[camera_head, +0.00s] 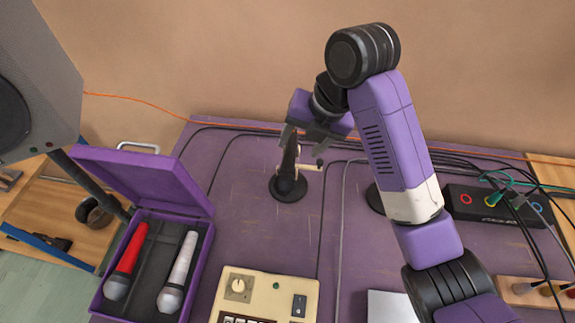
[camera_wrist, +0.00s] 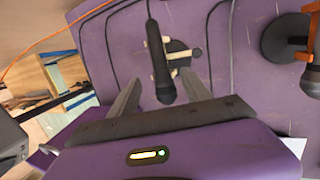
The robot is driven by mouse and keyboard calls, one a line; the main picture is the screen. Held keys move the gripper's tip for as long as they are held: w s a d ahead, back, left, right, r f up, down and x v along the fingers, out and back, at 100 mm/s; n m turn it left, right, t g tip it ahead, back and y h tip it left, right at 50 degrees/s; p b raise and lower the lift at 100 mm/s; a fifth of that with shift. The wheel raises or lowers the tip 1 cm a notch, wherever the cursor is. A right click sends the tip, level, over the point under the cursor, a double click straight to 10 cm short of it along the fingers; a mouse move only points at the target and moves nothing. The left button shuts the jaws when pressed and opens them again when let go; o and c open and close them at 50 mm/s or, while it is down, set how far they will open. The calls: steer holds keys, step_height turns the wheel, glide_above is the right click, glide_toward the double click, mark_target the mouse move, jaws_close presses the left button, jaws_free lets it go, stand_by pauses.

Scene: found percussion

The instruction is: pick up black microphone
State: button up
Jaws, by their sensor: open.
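The black microphone (camera_wrist: 158,60) sits on a small stand with a round black base (camera_head: 288,188) and a pale clip. In the wrist view its rounded head points toward my gripper (camera_wrist: 160,76). The microphone lies between the two grey fingers, with gaps on both sides. In the head view my gripper (camera_head: 303,147) is open at the top of the microphone (camera_head: 289,160) and partly hides it. I cannot tell the height gap between fingers and microphone.
A second stand (camera_wrist: 284,38) with an orange clip is at the right. An open purple case (camera_head: 204,250) at the left holds a red microphone (camera_head: 128,258) and a white microphone (camera_head: 180,270). A cream drum machine (camera_head: 265,287) is in front. Cables cross the purple table.

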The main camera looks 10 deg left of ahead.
mark_target(290, 159)
steer(key=shift+p+x, duration=0.6)
steer(key=shift+x, duration=3.2)
steer(key=shift+s, duration=0.1)
jaws_close()
